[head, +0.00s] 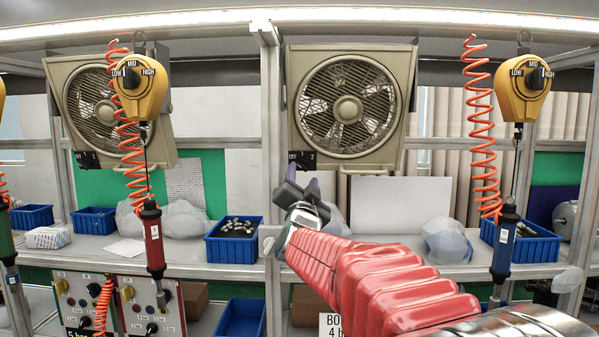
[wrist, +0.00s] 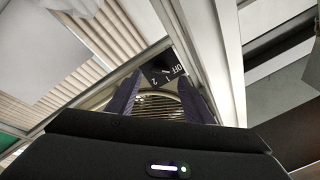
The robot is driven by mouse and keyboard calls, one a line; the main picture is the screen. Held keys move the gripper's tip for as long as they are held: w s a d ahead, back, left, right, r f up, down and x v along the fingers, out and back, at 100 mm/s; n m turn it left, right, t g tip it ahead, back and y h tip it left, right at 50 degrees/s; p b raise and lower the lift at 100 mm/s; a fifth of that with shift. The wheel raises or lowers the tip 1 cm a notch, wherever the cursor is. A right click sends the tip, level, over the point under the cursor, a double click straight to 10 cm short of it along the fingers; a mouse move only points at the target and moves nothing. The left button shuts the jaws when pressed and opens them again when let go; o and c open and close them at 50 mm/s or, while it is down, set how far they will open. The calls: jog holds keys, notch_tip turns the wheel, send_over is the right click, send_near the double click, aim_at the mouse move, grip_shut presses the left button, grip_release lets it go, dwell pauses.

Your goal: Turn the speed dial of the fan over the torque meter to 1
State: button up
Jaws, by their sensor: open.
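Two beige box fans hang on the rack: a right fan (head: 348,105) and a left fan (head: 105,115). I cannot pick out the torque meter. The right fan has a black dial plate (head: 302,159) at its lower left corner, with OFF and 2 readable. In the wrist view the dial plate (wrist: 166,75) shows OFF and 2, with the fan grille (wrist: 158,106) below it. The knob's pointer is too dark to read. My gripper (head: 302,181) is open and empty just below that plate. Its fingers (wrist: 157,92) appear either side of the plate in the wrist view; contact is unclear.
A metal post (head: 270,110) stands just left of the right fan and my gripper. Yellow balancers (head: 523,90) with orange coiled hoses hang at both sides. Blue bins (head: 234,243) and wrapped parts sit on the shelf below.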

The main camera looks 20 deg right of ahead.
aim_at(303, 167)
jog(key=shift+x, duration=2.3)
jog(key=shift+c, duration=0.6)
jog(key=c, duration=0.9)
